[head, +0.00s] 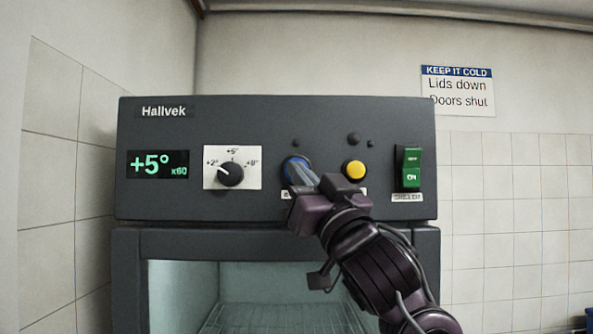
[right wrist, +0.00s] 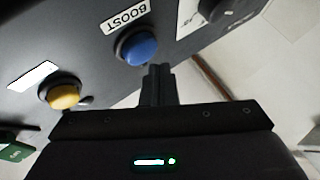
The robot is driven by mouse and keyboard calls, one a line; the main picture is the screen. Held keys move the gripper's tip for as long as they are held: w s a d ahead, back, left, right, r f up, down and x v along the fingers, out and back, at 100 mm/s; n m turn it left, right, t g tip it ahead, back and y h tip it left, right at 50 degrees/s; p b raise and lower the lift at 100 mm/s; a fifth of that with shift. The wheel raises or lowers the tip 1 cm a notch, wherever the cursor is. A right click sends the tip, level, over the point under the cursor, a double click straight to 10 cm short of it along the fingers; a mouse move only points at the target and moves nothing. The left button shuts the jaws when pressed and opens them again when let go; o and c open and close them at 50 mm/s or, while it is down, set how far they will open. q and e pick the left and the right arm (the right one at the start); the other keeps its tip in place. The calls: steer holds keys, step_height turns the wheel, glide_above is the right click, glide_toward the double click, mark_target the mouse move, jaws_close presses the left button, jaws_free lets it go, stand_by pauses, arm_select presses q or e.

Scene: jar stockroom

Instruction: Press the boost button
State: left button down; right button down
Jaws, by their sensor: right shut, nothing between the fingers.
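The boost button is a round blue button (head: 289,162) on the dark control panel, partly covered by my fingers in the head view. The right wrist view shows the blue button (right wrist: 138,47) with a white BOOST label (right wrist: 125,17) beside it. My right gripper (head: 299,172) is shut and empty, its fingertips in front of the button. In the right wrist view the fingertips (right wrist: 158,70) lie just beside the button's edge; I cannot tell whether they touch it. My left gripper is not in view.
The panel (head: 270,120) also carries a yellow button (head: 355,170), a dial (head: 230,173), a green rocker switch (head: 411,169) and a display (head: 158,164) reading +5° x60. Below is a glass-fronted cabinet (head: 182,285). A sign (head: 457,91) hangs on the wall.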

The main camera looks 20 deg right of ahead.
steer(key=shift+w, duration=0.1)
stand_by(0.6)
steer(key=shift+w+d, duration=0.1)
steer(key=shift+w, duration=0.2)
steer(key=shift+w+d+p, duration=0.15)
steer(key=shift+w+p, duration=0.15)
steer(key=shift+w, duration=0.15)
stand_by(0.7)
steer(key=shift+s, duration=0.1)
stand_by(0.3)
steer(key=shift+s+a, duration=0.25)
steer(key=shift+s, duration=0.45)
steer(key=shift+s+a, duration=0.25)
steer(key=shift+s, duration=0.55)
steer(key=shift+s+a, duration=0.2)
steer(key=shift+s, duration=0.65)
steer(key=shift+s+a, duration=0.25)
steer(key=shift+s, duration=0.55)
